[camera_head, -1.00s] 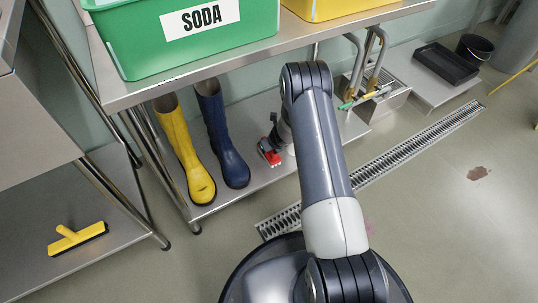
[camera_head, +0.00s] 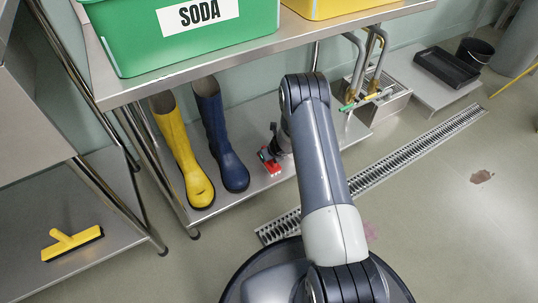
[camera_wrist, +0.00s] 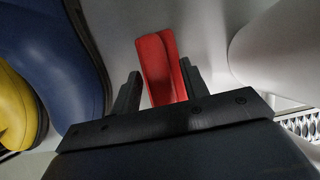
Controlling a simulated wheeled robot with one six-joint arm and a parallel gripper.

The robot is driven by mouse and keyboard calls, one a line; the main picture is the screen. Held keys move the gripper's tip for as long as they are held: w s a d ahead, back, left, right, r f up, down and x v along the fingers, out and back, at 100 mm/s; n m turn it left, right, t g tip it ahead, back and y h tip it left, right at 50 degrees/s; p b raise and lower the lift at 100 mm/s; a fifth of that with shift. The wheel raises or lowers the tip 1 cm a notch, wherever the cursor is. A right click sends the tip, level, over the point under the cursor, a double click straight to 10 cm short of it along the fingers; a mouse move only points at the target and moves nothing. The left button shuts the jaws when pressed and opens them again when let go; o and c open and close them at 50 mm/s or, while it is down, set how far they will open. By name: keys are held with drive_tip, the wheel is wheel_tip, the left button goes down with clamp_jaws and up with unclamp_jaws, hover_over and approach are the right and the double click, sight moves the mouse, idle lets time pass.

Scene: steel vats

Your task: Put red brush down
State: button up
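The red brush (camera_head: 269,162) shows in the head view low over the lower steel shelf, right of the blue boot. In the wrist view the red brush (camera_wrist: 162,66) stands between the two dark fingers of my gripper (camera_wrist: 160,88). The fingers are close in on both sides of it, and the gripper looks shut on it. A thin gap seems to show beside the left finger. My gripper (camera_head: 273,148) is small and dark in the head view, partly hidden by my arm. I cannot tell whether the brush touches the shelf (camera_head: 240,195).
Green (camera_head: 190,50) and yellow (camera_head: 325,8) bins stand on the table above. Metal pipes (camera_head: 375,60) rise on the right. A yellow squeegee (camera_head: 72,243) lies on the left shelf.

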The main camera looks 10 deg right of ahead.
drive_tip(key=shift+s+d+r, duration=0.1)
drive_tip(key=shift+s+r, duration=0.05)
drive_tip(key=shift+r, duration=0.45)
drive_tip(key=p+v, duration=0.2)
drive_tip(key=v, duration=0.9)
drive_tip(key=b+x, duration=0.1)
drive_tip(key=x, duration=0.5)
drive_tip(key=b+x, duration=0.1)
drive_tip(key=x, duration=0.5)
drive_tip(key=shift+s+f, duration=0.1)
drive_tip(key=shift+f, duration=0.3)
drive_tip(key=shift+r+p, duration=0.85)
drive_tip(key=shift+r, duration=0.6)
drive_tip(key=shift+f, duration=0.15)
